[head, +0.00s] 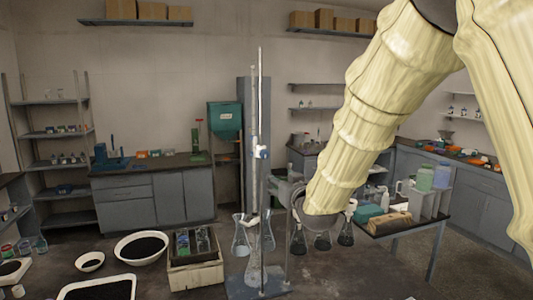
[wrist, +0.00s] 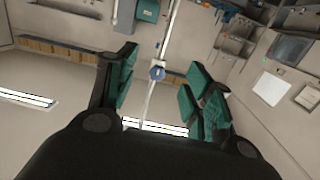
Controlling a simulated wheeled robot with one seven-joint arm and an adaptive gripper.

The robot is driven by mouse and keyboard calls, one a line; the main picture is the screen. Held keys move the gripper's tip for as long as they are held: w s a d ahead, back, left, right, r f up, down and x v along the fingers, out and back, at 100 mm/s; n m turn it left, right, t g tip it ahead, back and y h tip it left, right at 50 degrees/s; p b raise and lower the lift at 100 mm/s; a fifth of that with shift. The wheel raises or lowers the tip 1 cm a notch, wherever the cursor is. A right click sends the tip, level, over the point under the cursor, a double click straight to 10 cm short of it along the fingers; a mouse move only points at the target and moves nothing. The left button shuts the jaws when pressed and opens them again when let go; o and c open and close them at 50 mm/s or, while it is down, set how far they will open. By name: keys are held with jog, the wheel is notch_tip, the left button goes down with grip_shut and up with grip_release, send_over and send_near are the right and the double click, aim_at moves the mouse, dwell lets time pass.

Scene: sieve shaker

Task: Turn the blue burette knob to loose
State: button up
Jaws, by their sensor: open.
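The blue burette knob (head: 262,154) sits on the upper part of a tall metal stand rod (head: 261,90) in the head view. In the wrist view the blue knob (wrist: 157,73) shows near the picture's middle, between the fingers and beyond them. A clear burette (head: 253,150) stands beside the rod. My gripper (wrist: 160,95) is open, with green pads on dark fingers, and nothing is between the pads close up. In the head view my pale-covered arm comes down from the upper right and mostly hides the gripper, just right of the stand.
A small table with bottles (head: 424,178) is at the right. The air left of the stand is clear.

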send_near(265, 155)
jog(key=s, duration=0.2)
jog(key=shift+t+y, duration=0.3)
jog(key=shift+t, duration=0.1)
jog(key=p+x, duration=0.1)
jog(key=x, duration=0.1)
jog(key=p+x, duration=0.2)
jog(key=x, duration=0.1)
jog(key=p+x, duration=0.2)
jog(key=x, duration=0.1)
jog(key=shift+w+d+f, duration=0.1)
jog(key=shift+w+d, duration=0.25)
jog(key=shift+p+x, duration=0.55)
jog(key=shift+x, duration=0.5)
jog(key=shift+f, duration=0.15)
jog(key=c, duration=1)
jog(key=shift+f+n, duration=0.1)
jog(key=shift+n, duration=0.2)
